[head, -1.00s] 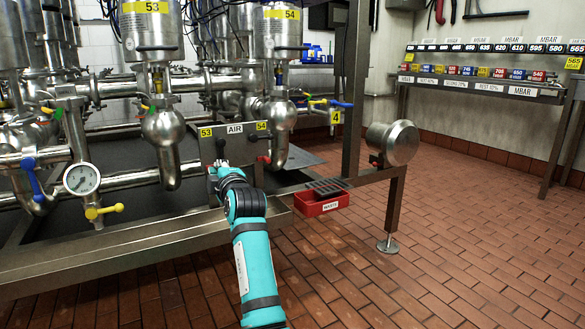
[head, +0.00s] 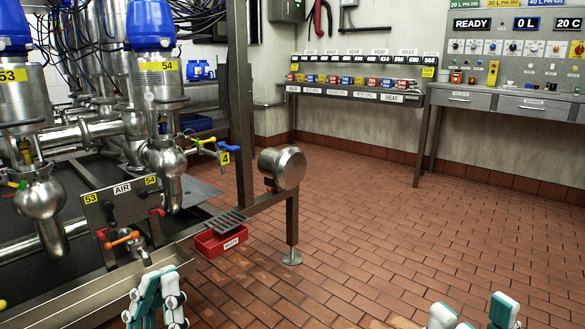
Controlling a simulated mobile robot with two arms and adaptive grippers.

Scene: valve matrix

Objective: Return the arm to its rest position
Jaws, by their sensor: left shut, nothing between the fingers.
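My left gripper (head: 160,286) shows at the bottom left, in front of the valve rack's lower frame rail. Its teal and white fingers point up and are shut, with nothing held. It is apart from the grey AIR panel (head: 122,205), which carries yellow 53 and 54 labels and small levers. An orange-handled lever (head: 124,239) shows just below the panel. My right gripper (head: 472,312) shows at the bottom right over the floor. Its fingers are spread apart and look empty; its lower part is cut off by the frame.
Steel valves and pipes (head: 164,160) fill the left side. A round steel end cap (head: 284,168) stands on the frame's leg, beside a red bin (head: 220,241). A shelf (head: 355,92) and a control bench (head: 500,100) line the back. The brick floor (head: 400,215) is clear.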

